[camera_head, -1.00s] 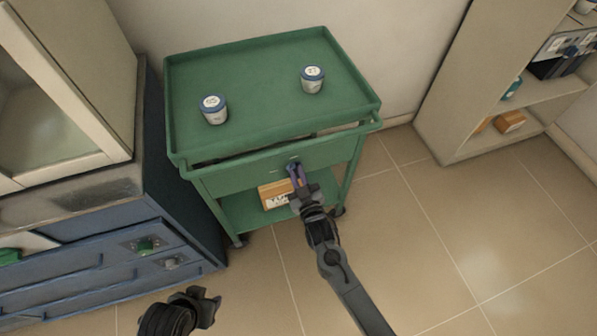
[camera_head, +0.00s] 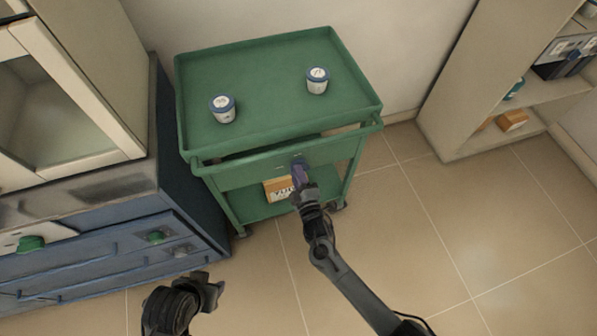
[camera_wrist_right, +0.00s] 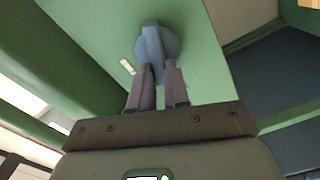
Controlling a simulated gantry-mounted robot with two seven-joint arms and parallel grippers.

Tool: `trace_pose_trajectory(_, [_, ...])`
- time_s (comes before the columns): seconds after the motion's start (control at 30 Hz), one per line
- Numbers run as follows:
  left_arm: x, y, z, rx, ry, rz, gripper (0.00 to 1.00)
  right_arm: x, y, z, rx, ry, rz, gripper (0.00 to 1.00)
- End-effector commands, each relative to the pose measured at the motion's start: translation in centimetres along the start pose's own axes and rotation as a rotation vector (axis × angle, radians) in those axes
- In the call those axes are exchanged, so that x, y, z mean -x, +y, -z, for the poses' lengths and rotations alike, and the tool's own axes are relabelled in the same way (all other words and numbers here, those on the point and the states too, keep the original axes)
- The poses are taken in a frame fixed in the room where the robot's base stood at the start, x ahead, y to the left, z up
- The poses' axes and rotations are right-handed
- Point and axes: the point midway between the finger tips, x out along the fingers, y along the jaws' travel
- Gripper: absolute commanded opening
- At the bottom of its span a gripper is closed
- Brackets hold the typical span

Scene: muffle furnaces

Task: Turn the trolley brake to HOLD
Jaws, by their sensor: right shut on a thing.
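The green trolley (camera_head: 275,48) stands against the wall. Its brake knob (camera_wrist_right: 157,44) is a blue-grey disc with a raised bar on the green front panel. My right gripper (camera_head: 299,170) is at that front panel. In the right wrist view its two purple-grey fingers (camera_wrist_right: 158,82) lie either side of the bar, shut on it. A short pale mark (camera_wrist_right: 127,66) shows beside the knob; no lettering is readable. In the head view the gripper hides most of the knob. My left gripper (camera_head: 208,290) hangs low over the floor, away from the trolley; its jaw opening is unclear.
A blue cabinet (camera_head: 185,165) is close on the left, a shelf unit (camera_head: 455,110) at right. The right floor is clear.

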Motion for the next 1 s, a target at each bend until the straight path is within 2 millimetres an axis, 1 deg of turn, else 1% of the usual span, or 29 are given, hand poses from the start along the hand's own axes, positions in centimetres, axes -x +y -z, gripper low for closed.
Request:
trace_pose_trajectory(0.2, [0.42, -0.2, 0.09, -0.008, -0.001, 0.006, 0.44, -0.02, -0.26, -0.06, 0.183, -0.001, 0.001, 0.0])
trace_pose_trajectory(0.5, [0.64, -0.22, 0.15, -0.008, -0.001, 0.006, 0.44, -0.02, -0.56, -0.13, 0.348, 0.0, 0.001, 0.0])
trace_pose_trajectory(0.7, [0.7, -0.11, 0.2, -0.004, -0.001, 0.003, 0.44, -0.02, -0.66, -0.16, 0.397, 0.0, 0.001, 0.0])
trace_pose_trajectory(1.0, [0.72, 0.09, 0.25, 0.005, 0.0, -0.004, 0.44, 0.0, -0.71, -0.19, 0.412, -0.001, 0.001, 0.0])
